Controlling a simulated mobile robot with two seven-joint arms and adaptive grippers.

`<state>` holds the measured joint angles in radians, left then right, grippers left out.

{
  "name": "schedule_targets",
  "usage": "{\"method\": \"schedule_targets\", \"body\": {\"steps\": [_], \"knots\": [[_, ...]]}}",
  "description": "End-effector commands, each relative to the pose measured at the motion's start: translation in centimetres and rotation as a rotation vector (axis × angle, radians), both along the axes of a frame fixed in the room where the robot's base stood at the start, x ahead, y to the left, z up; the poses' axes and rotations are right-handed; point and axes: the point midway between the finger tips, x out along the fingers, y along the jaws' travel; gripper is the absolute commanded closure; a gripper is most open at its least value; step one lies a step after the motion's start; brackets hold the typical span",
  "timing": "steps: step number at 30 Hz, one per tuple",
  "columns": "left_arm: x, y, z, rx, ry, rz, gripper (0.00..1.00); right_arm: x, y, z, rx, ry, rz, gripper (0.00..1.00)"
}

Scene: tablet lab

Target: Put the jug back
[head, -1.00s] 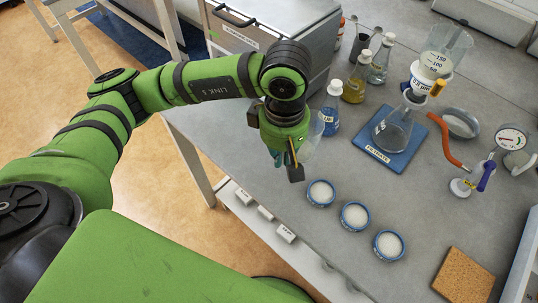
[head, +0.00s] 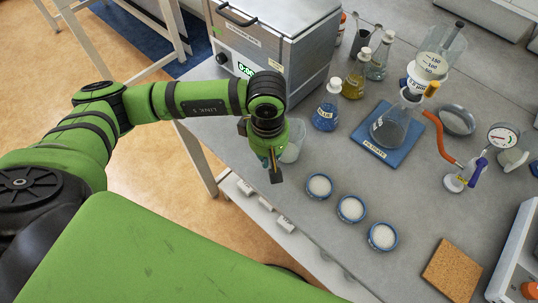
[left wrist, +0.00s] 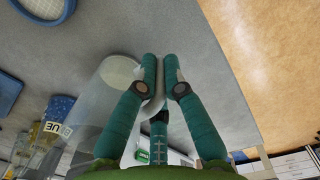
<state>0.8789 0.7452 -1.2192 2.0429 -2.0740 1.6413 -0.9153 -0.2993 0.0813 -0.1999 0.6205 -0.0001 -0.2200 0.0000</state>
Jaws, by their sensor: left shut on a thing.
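My left gripper (head: 274,168) is at the near left edge of the grey bench and points down. It is shut on the clear jug (head: 293,143), which shows partly behind it. I cannot tell whether the jug touches the bench. My right gripper is not in view.
Several blue-rimmed dishes (head: 351,208) stand in a row right of the jug. A blue-liquid bottle (head: 326,110) stands behind it. A filter flask (head: 393,127) is on a blue pad. A cork mat (head: 453,271) lies bare at the front right, with free bench around it.

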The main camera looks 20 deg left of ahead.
Motion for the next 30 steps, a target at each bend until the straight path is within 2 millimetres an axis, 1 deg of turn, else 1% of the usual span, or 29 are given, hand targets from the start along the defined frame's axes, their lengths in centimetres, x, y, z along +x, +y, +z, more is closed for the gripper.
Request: {"method": "schedule_targets", "body": {"steps": [2, 3, 4, 13, 17, 18, 20, 22, 30], "knots": [[0.0, 0.0, -0.3, -0.001, -0.001, 0.000, 1.00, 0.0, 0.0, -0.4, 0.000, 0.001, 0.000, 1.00], [0.0, 0.0, -0.1, 0.000, 0.000, 0.000, 0.74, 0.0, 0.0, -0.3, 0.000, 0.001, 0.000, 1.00], [0.0, 0.0, -0.1, 0.000, 0.000, 0.000, 0.67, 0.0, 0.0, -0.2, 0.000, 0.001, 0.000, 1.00], [0.0, 0.0, -0.1, 0.000, 0.000, 0.001, 0.67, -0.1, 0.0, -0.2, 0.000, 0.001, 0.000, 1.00], [0.0, 0.0, 0.4, 0.000, 0.000, 0.001, 0.67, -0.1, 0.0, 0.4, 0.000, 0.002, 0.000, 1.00], [0.1, 0.0, 0.7, -0.002, -0.003, 0.001, 0.67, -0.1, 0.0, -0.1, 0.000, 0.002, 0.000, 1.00], [0.2, 0.0, 1.5, -0.003, -0.005, 0.001, 0.67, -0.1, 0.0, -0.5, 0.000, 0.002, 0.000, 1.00], [0.1, 0.0, 2.9, -0.002, -0.007, -0.001, 0.67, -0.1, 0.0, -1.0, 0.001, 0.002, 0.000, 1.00], [0.1, 0.1, 8.8, -0.001, -0.006, -0.001, 0.67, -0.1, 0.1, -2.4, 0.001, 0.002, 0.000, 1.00]]}}
